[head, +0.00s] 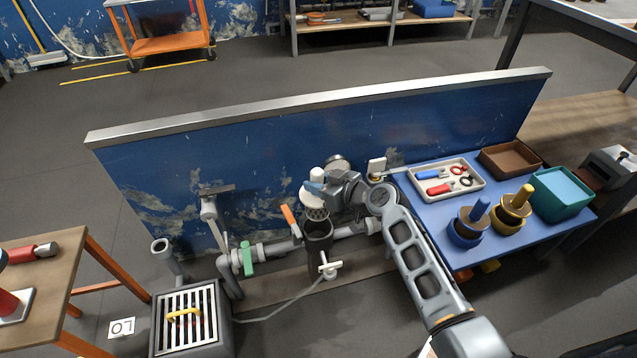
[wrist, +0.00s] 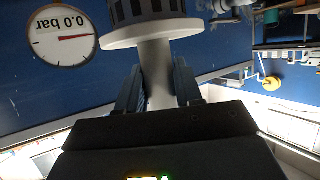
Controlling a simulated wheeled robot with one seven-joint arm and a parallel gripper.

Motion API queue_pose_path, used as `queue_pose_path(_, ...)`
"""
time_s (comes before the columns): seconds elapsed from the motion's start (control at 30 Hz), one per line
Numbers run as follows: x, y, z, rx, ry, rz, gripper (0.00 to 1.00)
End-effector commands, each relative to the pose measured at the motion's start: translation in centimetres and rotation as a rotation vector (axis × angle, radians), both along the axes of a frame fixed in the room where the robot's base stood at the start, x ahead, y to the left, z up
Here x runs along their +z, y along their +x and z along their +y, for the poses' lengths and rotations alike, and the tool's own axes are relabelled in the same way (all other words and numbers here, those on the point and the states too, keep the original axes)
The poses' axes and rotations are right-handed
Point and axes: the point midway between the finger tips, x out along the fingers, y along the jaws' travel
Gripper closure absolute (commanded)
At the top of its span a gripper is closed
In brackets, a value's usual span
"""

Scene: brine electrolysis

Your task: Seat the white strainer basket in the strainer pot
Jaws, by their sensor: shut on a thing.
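My gripper (head: 318,188) is shut on the stem of the white strainer basket (head: 315,199), with the knob showing above the jaws. In the wrist view, the fingers (wrist: 157,88) stand on both sides of the white stem. The basket's white flange (wrist: 152,32) and dark slotted wall (wrist: 147,8) lie beyond them. In the head view the basket hangs upright over the dark strainer pot (head: 319,243). Its lower end is close to the pot's mouth; I cannot tell whether it is inside the mouth.
An orange handle (head: 290,221) stands left of the pot, and a white valve (head: 330,268) is low on its front. Grey pipes (head: 275,248) run along the blue wall panel (head: 270,150). A gauge (wrist: 62,36) reads 0.0 bar. A blue table (head: 430,207) with trays stands right.

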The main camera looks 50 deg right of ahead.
Motion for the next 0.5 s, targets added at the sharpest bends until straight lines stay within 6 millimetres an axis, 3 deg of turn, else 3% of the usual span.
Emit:
queue_pose_path(0.17,-0.5,0.0,0.0,0.000,0.000,-0.003,1.00)
queue_pose_path(0.5,-3.3,0.0,0.0,0.000,0.000,-0.003,1.00)
